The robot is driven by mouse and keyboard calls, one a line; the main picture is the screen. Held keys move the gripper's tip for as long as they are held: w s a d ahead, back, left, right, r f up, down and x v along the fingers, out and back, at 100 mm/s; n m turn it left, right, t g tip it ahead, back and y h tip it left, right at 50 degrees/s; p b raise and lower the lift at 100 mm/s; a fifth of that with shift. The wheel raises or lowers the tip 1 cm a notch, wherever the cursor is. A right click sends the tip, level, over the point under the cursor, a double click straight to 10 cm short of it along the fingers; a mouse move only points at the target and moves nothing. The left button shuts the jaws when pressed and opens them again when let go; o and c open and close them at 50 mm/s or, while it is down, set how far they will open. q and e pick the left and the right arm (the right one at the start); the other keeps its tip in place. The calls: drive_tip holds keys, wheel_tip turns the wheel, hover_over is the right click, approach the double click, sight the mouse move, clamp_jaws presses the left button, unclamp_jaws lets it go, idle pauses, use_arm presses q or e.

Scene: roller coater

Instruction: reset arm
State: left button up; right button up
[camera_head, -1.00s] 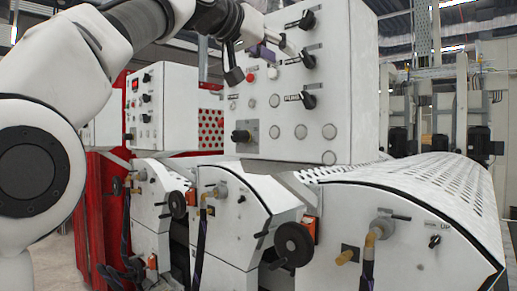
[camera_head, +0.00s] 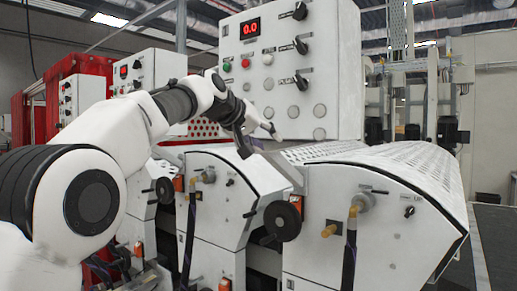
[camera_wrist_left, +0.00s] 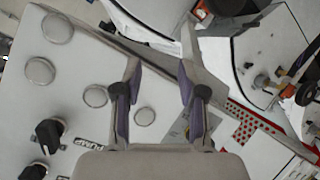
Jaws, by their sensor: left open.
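My left arm reaches in from the left in the head view. Its gripper (camera_head: 260,137) is open and empty, in front of the lower left part of the white control panel (camera_head: 340,85). In the left wrist view the two fingers (camera_wrist_left: 158,80) stand apart with nothing between them. Behind them lie the panel face (camera_wrist_left: 75,120), its round buttons and black knobs. I cannot tell whether a fingertip touches the panel. My right gripper is in neither view.
Below the panel stand white roller machine housings (camera_head: 350,235) with black handwheels (camera_head: 282,220) and hoses. A second control box (camera_head: 150,70) and red framing (camera_head: 85,70) stand behind my arm. Open floor (camera_head: 500,235) shows at the far right.

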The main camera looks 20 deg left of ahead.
use_arm(q)
drive_tip(key=shift+f, duration=0.65)
drive_tip(key=shift+w, duration=0.15)
